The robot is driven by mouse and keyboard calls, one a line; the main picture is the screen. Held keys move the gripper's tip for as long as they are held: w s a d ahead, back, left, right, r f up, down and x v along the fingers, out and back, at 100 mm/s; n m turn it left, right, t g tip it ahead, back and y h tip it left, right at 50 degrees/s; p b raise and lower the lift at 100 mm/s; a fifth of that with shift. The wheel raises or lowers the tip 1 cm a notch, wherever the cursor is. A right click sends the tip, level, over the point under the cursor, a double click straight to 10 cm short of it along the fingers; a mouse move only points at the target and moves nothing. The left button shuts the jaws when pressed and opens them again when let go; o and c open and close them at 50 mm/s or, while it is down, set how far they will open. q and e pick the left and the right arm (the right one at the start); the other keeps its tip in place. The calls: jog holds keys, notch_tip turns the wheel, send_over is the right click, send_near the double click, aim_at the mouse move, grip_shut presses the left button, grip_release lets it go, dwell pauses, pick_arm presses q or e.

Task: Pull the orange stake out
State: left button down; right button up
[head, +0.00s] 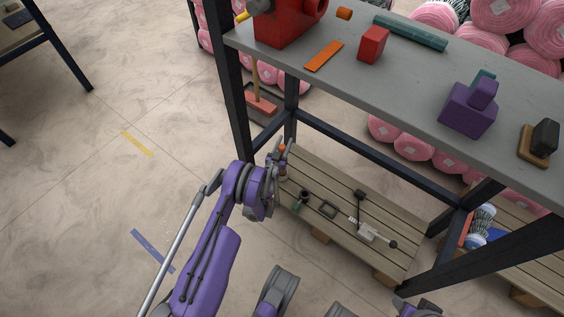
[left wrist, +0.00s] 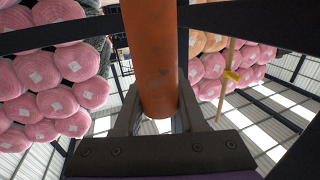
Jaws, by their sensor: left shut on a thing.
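The orange stake (left wrist: 152,60) shows in the left wrist view as a thick orange rod with its rounded end between my left gripper's fingers. Its far part runs out of the top of that view. In the head view only a small orange bit of the stake (head: 282,148) shows at the gripper. My left gripper (head: 280,160) is shut on the stake, at the left end of the wooden pallet under the workbench. The fingers also show in the left wrist view (left wrist: 155,122), on both sides of the stake. Where the stake's other end sits is hidden.
The grey workbench (head: 408,80) with dark legs stands over the pallet (head: 330,235), which holds several small tools. A dark leg (head: 235,110) is close to my left gripper. Pink rolls (head: 505,14) are stacked behind.

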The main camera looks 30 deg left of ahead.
dwell(0.8)
pick_arm(q)
notch_tip(320, 180, up, 10)
jog(key=p, duration=0.3)
dwell(0.4)
jog(key=shift+d, duration=0.1)
dwell(0.4)
